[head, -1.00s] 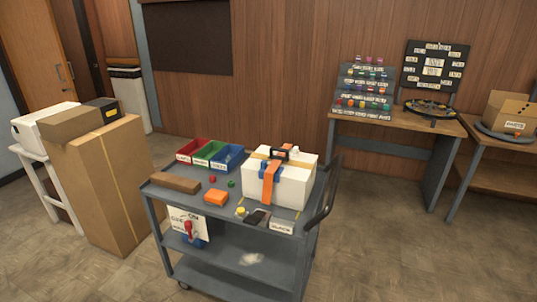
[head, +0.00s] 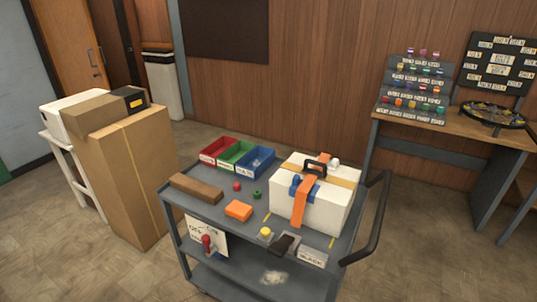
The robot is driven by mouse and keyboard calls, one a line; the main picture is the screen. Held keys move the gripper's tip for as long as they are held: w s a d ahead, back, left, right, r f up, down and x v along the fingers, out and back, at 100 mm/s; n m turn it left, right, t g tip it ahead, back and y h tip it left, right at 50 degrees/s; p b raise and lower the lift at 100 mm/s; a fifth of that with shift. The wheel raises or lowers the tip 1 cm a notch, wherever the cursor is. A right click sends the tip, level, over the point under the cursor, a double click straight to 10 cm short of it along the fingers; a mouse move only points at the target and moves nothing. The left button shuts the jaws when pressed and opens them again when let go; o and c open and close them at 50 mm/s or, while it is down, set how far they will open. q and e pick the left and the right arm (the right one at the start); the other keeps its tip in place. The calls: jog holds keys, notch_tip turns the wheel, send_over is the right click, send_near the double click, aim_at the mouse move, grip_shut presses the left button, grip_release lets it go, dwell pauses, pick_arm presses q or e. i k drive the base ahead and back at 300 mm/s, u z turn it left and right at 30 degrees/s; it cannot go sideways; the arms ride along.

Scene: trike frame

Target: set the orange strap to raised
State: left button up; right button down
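The orange strap (head: 303,201) runs over the top edge and down the front face of a white box (head: 336,209) on the grey cart. A blue buckle-like piece (head: 296,187) sits beside and partly under the strap near the box's top edge. A black handle (head: 314,169) stands on the box's lid close to the strap's upper end. The strap lies against the box as far as I can tell at this size. Neither of my grippers shows in the head view.
The grey cart (head: 208,214) also carries red, green and blue bins (head: 238,155), a brown block (head: 196,188), an orange block (head: 238,210) and small coloured pieces. Its dark push handle (head: 377,225) rises at the right. Tall cartons (head: 137,180) stand left.

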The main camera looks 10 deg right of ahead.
aim_at(303, 190)
jog(key=u, duration=0.2)
jog(key=i, duration=0.6)
jog(key=z, duration=0.7)
jog(key=i, duration=0.65)
jog(key=z, duration=0.8)
